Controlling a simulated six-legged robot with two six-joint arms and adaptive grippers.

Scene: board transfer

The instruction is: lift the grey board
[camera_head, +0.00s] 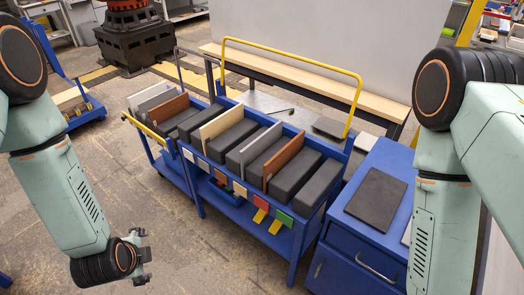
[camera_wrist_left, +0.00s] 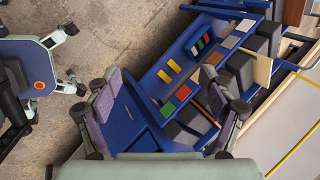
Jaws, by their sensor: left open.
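A grey board (camera_head: 262,147) stands upright on edge in the near blue cart (camera_head: 297,226), between dark blocks. A cream board (camera_head: 215,125) stands to its left and a brown board (camera_head: 284,157) to its right. My left gripper (camera_head: 146,257) is open and empty, low to the left of the cart and apart from the boards. In the left wrist view its two fingers (camera_wrist_left: 160,85) are spread, with part of the cart beyond them. My right arm shows at the right of the head view, but its gripper is out of frame.
A second blue cart with grey and brown boards (camera_head: 168,109) stands behind to the left. A blue cabinet (camera_head: 334,243) with a dark slab (camera_head: 377,198) on top is at the right. Yellow rails (camera_head: 290,62) rise behind the near cart.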

